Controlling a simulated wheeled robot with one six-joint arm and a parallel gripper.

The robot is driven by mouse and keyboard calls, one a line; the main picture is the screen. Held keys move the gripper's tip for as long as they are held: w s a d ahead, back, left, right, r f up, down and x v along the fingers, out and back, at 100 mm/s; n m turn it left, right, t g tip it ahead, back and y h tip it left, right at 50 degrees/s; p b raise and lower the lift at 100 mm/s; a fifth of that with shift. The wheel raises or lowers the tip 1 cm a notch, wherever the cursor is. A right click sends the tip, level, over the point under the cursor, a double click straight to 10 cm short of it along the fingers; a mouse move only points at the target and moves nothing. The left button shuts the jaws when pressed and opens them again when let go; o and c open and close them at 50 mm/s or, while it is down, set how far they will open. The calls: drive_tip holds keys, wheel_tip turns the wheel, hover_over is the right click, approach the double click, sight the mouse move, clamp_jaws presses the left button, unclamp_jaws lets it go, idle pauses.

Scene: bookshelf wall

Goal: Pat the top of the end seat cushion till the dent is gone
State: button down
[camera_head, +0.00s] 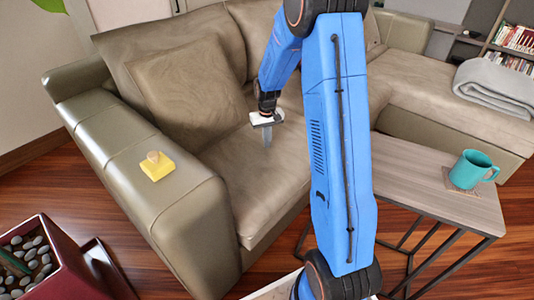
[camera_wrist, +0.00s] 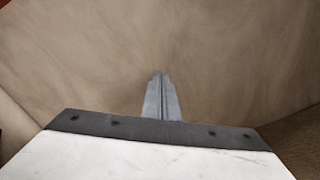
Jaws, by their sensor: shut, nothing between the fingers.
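The end seat cushion (camera_head: 250,190) of the brown leather sofa lies between the left armrest and my blue arm. It also fills most of the wrist view (camera_wrist: 225,75). My gripper (camera_head: 267,140) is shut and empty, its fingers pointing down over the back part of this cushion. In the wrist view the closed fingers (camera_wrist: 161,90) point toward the leather. I cannot tell whether the tips touch it. The leather shows soft creases, but no clear dent can be made out. My arm hides the cushion's right side.
A loose back pillow (camera_head: 187,85) leans behind the cushion. A side table (camera_head: 430,185) with a teal mug (camera_head: 474,169) stands right. A planter (camera_head: 50,265) is at lower left. A grey blanket (camera_head: 498,86) lies on the chaise.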

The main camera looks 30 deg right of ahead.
idle(0.4)
drive_tip(key=shift+r, duration=1.55)
wheel_tip(320, 180, up, 17)
drive_tip(key=s+a+r+t, duration=0.1)
drive_tip(key=s+a+r, duration=0.4)
drive_tip(key=s, duration=0.5)
drive_tip(key=s+a+t, duration=0.2)
drive_tip(key=s, duration=1.2)
drive_tip(key=s+a+n+t, duration=0.1)
drive_tip(key=s+a, duration=0.2)
drive_tip(key=s, duration=1.1)
drive_tip(key=shift+a+r+n+t, duration=0.2)
drive_tip(key=shift+a+n+t, duration=0.1)
drive_tip(key=shift+a+t, duration=0.1)
drive_tip(key=shift+s, duration=0.1)
